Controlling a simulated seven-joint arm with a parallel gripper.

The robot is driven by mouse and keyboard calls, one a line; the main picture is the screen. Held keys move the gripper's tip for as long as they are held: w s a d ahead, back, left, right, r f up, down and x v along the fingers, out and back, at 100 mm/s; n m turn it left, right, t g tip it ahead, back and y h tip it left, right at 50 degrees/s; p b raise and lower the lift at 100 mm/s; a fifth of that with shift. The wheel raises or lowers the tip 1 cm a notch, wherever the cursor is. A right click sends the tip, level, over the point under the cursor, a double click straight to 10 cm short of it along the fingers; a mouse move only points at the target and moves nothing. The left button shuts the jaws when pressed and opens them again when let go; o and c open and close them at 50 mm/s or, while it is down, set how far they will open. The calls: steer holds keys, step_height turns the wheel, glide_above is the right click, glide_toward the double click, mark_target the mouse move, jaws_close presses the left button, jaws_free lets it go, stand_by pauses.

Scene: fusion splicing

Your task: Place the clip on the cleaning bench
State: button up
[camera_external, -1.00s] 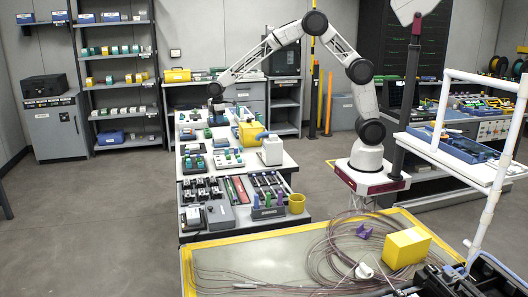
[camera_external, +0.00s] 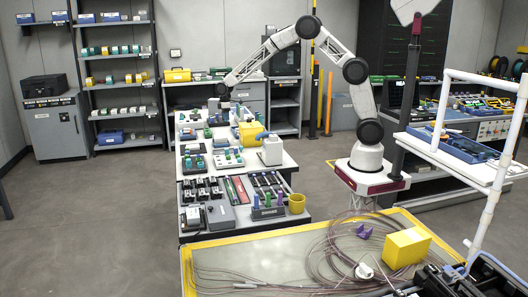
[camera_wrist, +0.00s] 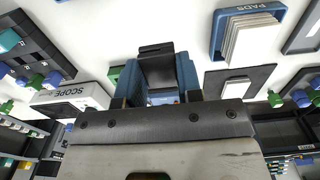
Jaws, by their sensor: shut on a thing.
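My gripper (camera_external: 222,95) is at the far end of the long white-topped bench (camera_external: 284,163) in the external view, small there. In the wrist view my gripper (camera_wrist: 157,98) is shut on a dark piece with blue sides, which I take to be the clip (camera_wrist: 156,62). It projects ahead of the gripper over a white surface (camera_wrist: 135,22). I cannot tell whether it touches that surface. The clip is too small to make out in the external view.
In the wrist view a blue tray marked PADS (camera_wrist: 219,36) holds white pads at the upper right. A white SCOPE box (camera_wrist: 72,98) is at the left. A dark mat with a small white-and-dark block (camera_wrist: 237,87) lies right of my gripper. Several small bottles stand around.

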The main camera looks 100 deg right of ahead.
steer(key=shift+f, duration=0.65)
steer(key=shift+f, duration=0.15)
steer(key=shift+f, duration=3)
steer(key=shift+f, duration=1.85)
steer(key=shift+f, duration=0.15)
steer(key=o, duration=0.9)
step_height(320, 180, up, 12)
steer(key=shift+r, duration=0.15)
